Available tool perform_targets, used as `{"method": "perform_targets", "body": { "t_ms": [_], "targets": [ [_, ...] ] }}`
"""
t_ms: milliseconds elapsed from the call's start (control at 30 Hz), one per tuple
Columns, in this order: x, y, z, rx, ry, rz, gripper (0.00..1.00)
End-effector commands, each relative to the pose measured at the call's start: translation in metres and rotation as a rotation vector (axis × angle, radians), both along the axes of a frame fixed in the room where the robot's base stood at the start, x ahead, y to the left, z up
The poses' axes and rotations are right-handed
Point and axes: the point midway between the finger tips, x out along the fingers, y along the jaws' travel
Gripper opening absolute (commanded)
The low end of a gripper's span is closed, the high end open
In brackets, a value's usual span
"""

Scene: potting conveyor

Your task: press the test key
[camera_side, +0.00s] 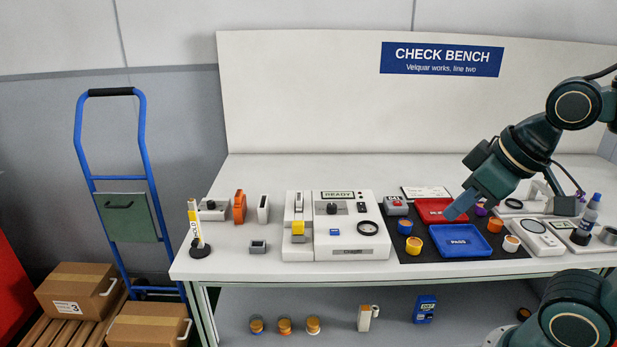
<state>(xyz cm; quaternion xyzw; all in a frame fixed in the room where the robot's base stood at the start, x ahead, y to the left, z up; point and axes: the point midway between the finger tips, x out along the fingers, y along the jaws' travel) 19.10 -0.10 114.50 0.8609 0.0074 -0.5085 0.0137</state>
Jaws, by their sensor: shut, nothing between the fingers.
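A white tester (296,247) stands on the bench left of the dark mat, and its small screen (338,195) reads READY. A small blue key (335,232) is on its front face; its label is too small to read. My gripper (452,213) is shut and empty, pointing down and left. It appears over the red tray, well to the right of the tester, and hides part of that tray.
The red tray (428,204) and blue PASS tray (462,241) lie on the dark mat (412,257) with several small orange-topped jars around them. A white scale (538,238) is at right.

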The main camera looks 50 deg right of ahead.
Motion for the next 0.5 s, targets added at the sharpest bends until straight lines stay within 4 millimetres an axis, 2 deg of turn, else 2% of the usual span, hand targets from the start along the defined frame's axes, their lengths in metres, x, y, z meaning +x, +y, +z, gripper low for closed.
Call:
{"method": "perform_targets", "body": {
  "t_ms": [167, 500],
  "targets": [
    [0.023, -0.002, 0.0, -0.028, -0.016, 0.046, 0.0],
    [0.087, -0.009, -0.006, -0.113, -0.076, 0.175, 0.0]
  ]
}}
